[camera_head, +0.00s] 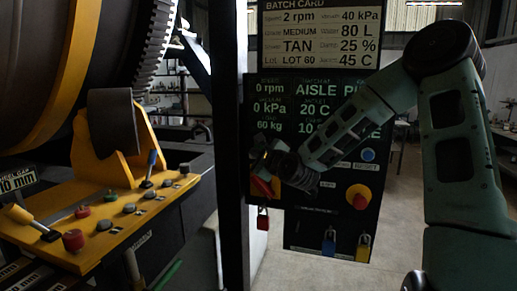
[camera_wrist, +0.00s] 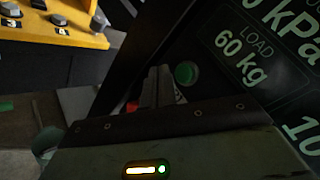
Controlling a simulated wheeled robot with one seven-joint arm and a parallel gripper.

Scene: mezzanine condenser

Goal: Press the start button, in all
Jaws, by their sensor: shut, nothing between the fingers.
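A round green button (camera_wrist: 186,73) sits on the dark control panel in the wrist view, just right of my fingertips; I cannot read a label for it. My gripper (camera_wrist: 161,84) is shut and empty, its fingers pointing towards the panel beside the button. I cannot tell whether the fingertips touch the panel. In the head view my gripper (camera_head: 262,160) is at the left side of the control panel (camera_head: 300,212), and it and my arm hide the green button and part of the display. The display reads 0 rpm, 0 kPa and 60 kg.
A blue button (camera_head: 368,155) and a red stop knob (camera_head: 358,196) on yellow are on the panel's right. Red (camera_head: 262,219), blue (camera_head: 328,243) and yellow (camera_head: 363,247) padlocks hang below. A yellow console (camera_head: 120,212) with buttons and levers stands left, beyond a dark post (camera_head: 229,120).

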